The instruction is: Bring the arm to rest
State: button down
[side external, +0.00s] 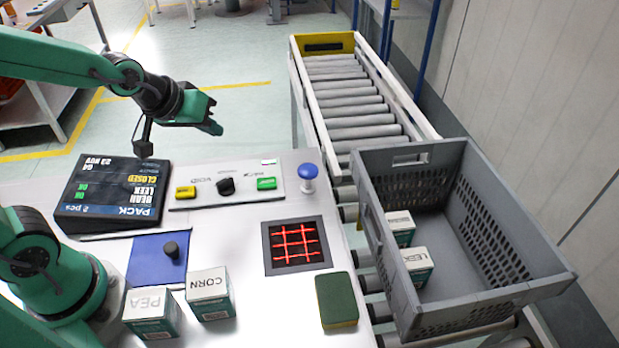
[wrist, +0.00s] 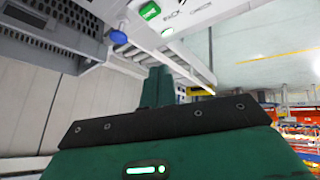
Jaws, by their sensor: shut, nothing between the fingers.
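My gripper (side external: 213,125) is shut and empty. It hangs in the air above the back edge of the bench, over the control strip and left of the roller conveyor. My green arm reaches in from the left and is bent at the wrist. In the wrist view the closed green fingers (wrist: 158,86) point away from the camera, with nothing between them. They touch nothing that I can see.
A grey crate (side external: 500,302) on the roller conveyor (side external: 352,108) holds two boxes, one marked LEEK (side external: 417,266). On the bench stand PEA (side external: 152,318) and CORN (side external: 209,297) boxes, a display (side external: 112,192), a blue knob (side external: 307,172) and a green-topped sponge (side external: 337,300).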

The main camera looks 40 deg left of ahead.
jog(key=s+a+r+m+g, duration=0.1)
jog(key=s+r+m, duration=0.1)
jog(key=s, duration=0.4)
jog(key=s+a+r+m, duration=0.1)
jog(key=s+r+m, duration=0.1)
jog(key=s+r, duration=0.2)
jog(key=shift+s+a+g+y, duration=0.3)
jog(key=shift+s+g, duration=0.1)
jog(key=shift+s, duration=0.8)
